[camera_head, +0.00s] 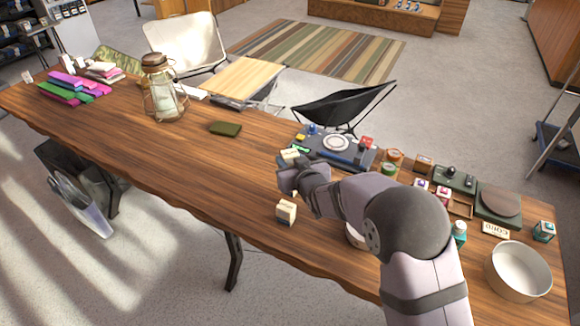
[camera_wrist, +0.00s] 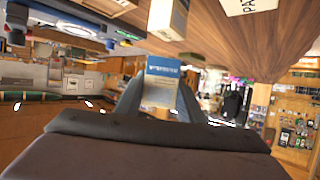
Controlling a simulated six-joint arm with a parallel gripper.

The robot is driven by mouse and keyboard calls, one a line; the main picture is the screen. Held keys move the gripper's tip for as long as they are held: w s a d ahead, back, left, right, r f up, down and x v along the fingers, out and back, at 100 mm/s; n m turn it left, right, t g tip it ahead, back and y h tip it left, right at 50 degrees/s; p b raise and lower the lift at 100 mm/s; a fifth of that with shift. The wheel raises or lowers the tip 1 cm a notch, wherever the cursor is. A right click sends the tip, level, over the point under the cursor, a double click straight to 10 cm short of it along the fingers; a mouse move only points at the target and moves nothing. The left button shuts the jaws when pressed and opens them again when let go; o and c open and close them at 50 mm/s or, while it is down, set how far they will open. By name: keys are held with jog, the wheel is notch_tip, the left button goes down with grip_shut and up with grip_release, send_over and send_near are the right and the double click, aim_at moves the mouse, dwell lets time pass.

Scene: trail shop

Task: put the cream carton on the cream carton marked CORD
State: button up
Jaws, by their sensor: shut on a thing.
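My gripper (camera_head: 290,168) is shut on a small cream carton (camera_head: 290,154) above the middle of the wooden table. In the wrist view the held carton (camera_wrist: 162,82) shows a blue band with lettering between the fingers. A second cream carton (camera_head: 286,210) with a darker lower part stands upright on the table, nearer the front edge and apart from my gripper. A cream carton also shows beyond the fingers in the wrist view (camera_wrist: 168,18). A cream piece marked CORD (camera_head: 495,229) lies at the right; I cannot tell if it is a carton or a card.
Tins (camera_head: 394,156), a white bowl (camera_head: 518,270) and a small bottle (camera_head: 459,232) crowd the right side. A lantern (camera_head: 163,90) stands at the left. The table's front-left part is clear.

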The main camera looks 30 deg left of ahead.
jog(key=shift+f, duration=1.45)
jog(key=shift+f, duration=0.2)
jog(key=o, duration=1.1)
jog(key=shift+c, duration=0.2)
jog(key=shift+r, duration=0.1)
jog(key=shift+r+p, duration=0.2)
jog(key=shift+p, duration=0.15)
jog(key=shift+s+d, duration=0.15)
jog(key=b+v, duration=0.2)
jog(key=v, duration=0.9)
jog(key=shift+s+d, duration=0.2)
